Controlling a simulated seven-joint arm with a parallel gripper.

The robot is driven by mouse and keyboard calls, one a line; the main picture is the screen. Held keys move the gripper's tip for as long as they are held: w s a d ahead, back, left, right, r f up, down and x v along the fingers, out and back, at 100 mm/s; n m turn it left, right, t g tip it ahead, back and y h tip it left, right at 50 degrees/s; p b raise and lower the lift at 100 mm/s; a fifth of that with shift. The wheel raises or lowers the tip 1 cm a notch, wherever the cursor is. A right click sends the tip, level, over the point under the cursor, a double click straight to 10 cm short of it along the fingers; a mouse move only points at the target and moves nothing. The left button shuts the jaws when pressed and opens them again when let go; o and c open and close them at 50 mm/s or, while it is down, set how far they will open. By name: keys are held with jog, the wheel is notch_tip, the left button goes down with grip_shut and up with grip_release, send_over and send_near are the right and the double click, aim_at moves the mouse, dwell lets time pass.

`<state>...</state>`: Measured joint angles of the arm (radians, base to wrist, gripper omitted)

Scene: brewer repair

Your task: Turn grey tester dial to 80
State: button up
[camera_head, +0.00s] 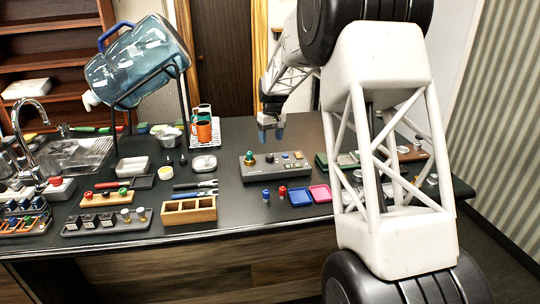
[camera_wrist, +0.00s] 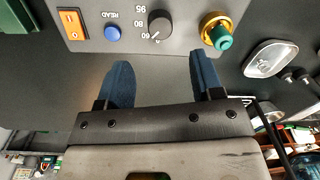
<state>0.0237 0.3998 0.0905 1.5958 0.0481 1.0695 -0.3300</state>
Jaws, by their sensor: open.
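The grey tester (camera_head: 262,173) sits on the dark counter. Its dark dial (camera_wrist: 158,25) shows at the top of the wrist view, beside the marks 95, 80 and 60. A light line on the dial seems to point near 60. In the head view the dial (camera_head: 270,158) is small. My gripper (camera_wrist: 160,75) is open and empty, its two blue fingertips apart and short of the dial in the wrist view. In the head view my gripper (camera_head: 271,135) is above and behind the tester. The tester's display (camera_head: 293,165) seems to read 87.0.
The tester also bears a blue READ button (camera_wrist: 112,33), an orange switch (camera_wrist: 72,22) and a gold and teal fitting (camera_wrist: 217,32). A metal dish (camera_wrist: 271,58) lies beside it. Blue (camera_head: 300,197) and pink (camera_head: 320,193) trays lie in front. An orange mug (camera_head: 203,132) stands behind left.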

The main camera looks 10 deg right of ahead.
aim_at(270, 155)
jog(key=shift+s+a+f, duration=0.1)
jog(key=shift+f, duration=1.85)
jog(key=shift+a+f, duration=0.1)
jog(key=shift+f, duration=1.85)
jog(key=shift+c, duration=0.2)
jog(key=c, duration=0.9)
jog(key=shift+m, duration=0.4)
jog(key=m, duration=0.3)
jog(key=shift+d+m, duration=0.1)
jog(key=shift+m, duration=1.9)
